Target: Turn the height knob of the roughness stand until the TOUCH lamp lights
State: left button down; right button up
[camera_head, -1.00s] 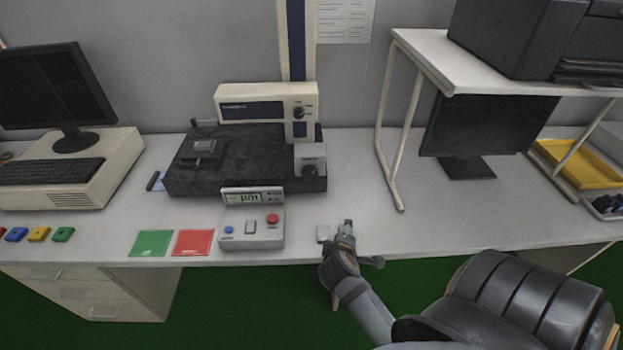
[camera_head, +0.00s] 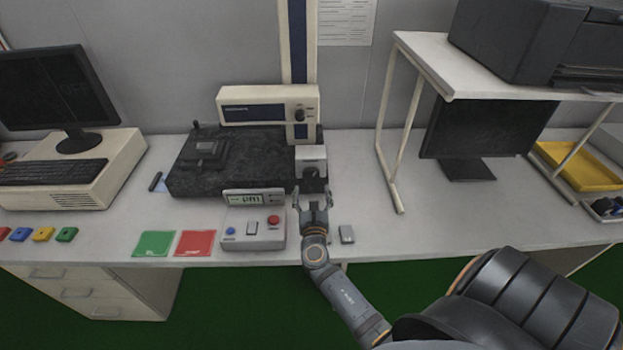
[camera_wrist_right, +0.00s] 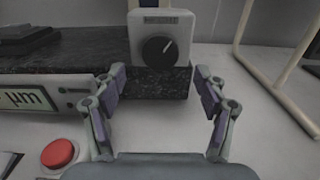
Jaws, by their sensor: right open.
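The roughness stand has a dark granite base (camera_head: 235,178), a white column and a cream drive unit (camera_head: 268,104). A white block (camera_head: 311,154) at the base's right end carries a round black knob, which shows clearly in the right wrist view (camera_wrist_right: 159,50) with a pale pointer mark tilted up to the right. My right gripper (camera_head: 313,194) is open and empty, just in front of the knob. In the right wrist view its fingers (camera_wrist_right: 160,88) stand apart below and on both sides of the knob, not touching it. I cannot make out a TOUCH lamp's state. My left gripper is not in view.
A control box (camera_head: 252,228) with a display and a red button (camera_wrist_right: 58,153) stands close left of my right gripper. A white shelf frame (camera_head: 388,130) stands further right. Green (camera_head: 154,244) and red (camera_head: 194,243) mats lie left.

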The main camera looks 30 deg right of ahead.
aim_at(311, 177)
jog(key=x, duration=0.5)
jog(key=shift+w+d, duration=0.1)
jog(key=c, duration=1.2)
jog(key=shift+o, duration=0.2)
